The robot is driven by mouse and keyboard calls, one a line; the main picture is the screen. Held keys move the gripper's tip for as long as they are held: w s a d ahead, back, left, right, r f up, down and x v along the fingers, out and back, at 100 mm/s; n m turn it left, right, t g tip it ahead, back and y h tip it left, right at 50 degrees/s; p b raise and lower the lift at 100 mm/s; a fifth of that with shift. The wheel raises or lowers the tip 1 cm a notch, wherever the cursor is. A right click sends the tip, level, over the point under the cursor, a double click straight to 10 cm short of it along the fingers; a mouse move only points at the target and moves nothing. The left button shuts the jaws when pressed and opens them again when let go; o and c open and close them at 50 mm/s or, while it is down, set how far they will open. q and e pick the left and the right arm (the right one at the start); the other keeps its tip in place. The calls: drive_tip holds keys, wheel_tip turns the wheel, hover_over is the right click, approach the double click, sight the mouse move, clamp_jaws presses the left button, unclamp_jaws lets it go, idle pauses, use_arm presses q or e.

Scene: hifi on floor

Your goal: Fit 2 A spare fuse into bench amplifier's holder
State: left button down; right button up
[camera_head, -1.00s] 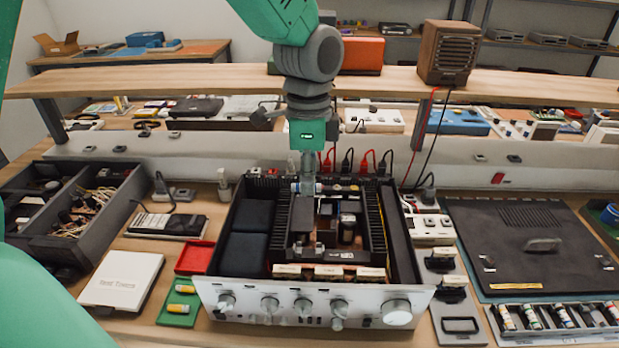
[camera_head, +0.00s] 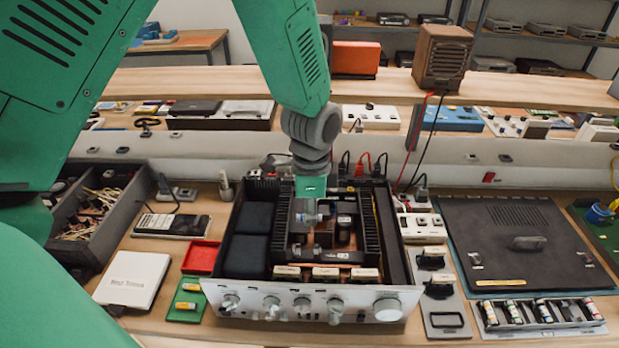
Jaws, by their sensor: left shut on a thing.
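The bench amplifier (camera_head: 311,301) stands open on the workbench, its silver front panel facing me. My left gripper (camera_head: 307,214) points down into the rear middle of the open chassis. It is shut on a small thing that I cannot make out. The fuse holder cannot be told apart from the dark parts around the fingers. Two small fuses with yellow and white bodies, one behind (camera_head: 190,287) and one in front (camera_head: 185,305), lie in the green tray (camera_head: 178,315) left of the amplifier. The red tray (camera_head: 201,257) behind it is empty. My right gripper is not in view.
A white box (camera_head: 132,278) and a dark parts bin (camera_head: 110,235) stand at left. At right are a switch plate (camera_head: 443,318), a black panel (camera_head: 520,240) and a rack of several cylinders (camera_head: 540,313). Heatsink fins flank the chassis opening. Red and black leads rise behind the amplifier.

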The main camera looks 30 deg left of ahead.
sight(308, 255)
use_arm(q)
drive_tip(key=shift+s+f+p, duration=0.25)
drive_tip(key=shift+f+p, duration=0.2)
drive_tip(key=shift+f, duration=1.05)
wheel_tip(308, 255, down, 6)
drive_tip(key=b, duration=0.5)
drive_tip(key=shift+a, duration=0.1)
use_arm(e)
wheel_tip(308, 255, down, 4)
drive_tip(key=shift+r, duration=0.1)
use_arm(q)
drive_tip(key=shift+s+r+p, duration=0.1)
drive_tip(key=shift+p, duration=0.25)
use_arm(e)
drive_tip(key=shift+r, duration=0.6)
use_arm(q)
drive_tip(key=shift+f+b, duration=0.4)
drive_tip(key=shift+f, duration=0.35)
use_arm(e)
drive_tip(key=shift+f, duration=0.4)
use_arm(q)
drive_tip(key=c, duration=1.4)
unclamp_jaws()
drive_tip(key=shift+c, duration=0.2)
